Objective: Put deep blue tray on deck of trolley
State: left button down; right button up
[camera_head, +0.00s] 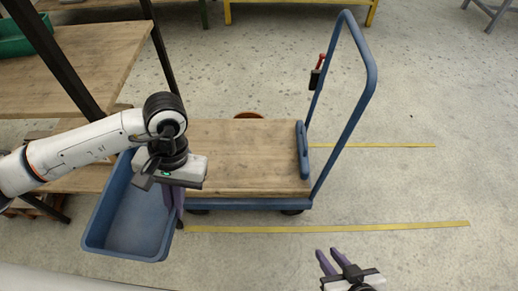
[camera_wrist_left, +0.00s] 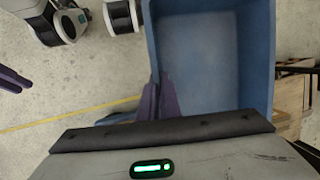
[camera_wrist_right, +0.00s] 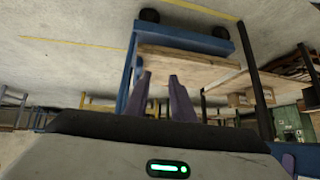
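The deep blue tray (camera_head: 137,222) is empty and hangs level in front of the left end of the trolley in the head view. My left gripper (camera_head: 174,203) is shut on its right-hand wall; in the left wrist view the purple fingers (camera_wrist_left: 157,100) straddle the tray wall (camera_wrist_left: 152,45). The trolley has a bare wooden deck (camera_head: 250,155) and a blue push handle (camera_head: 370,75) at its right end. My right gripper (camera_head: 331,262) is open and empty at the bottom of the head view, apart from the trolley; it also shows in the right wrist view (camera_wrist_right: 162,85).
A wooden shelf rack (camera_head: 90,60) with dark posts stands at the left, with a green crate (camera_head: 15,40) on it. Yellow lines (camera_head: 330,228) mark the floor. An orange-brown round object (camera_head: 248,115) shows behind the deck. Floor to the right is clear.

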aim_at(221, 146)
jog(key=u, duration=0.05)
jog(key=i, duration=1)
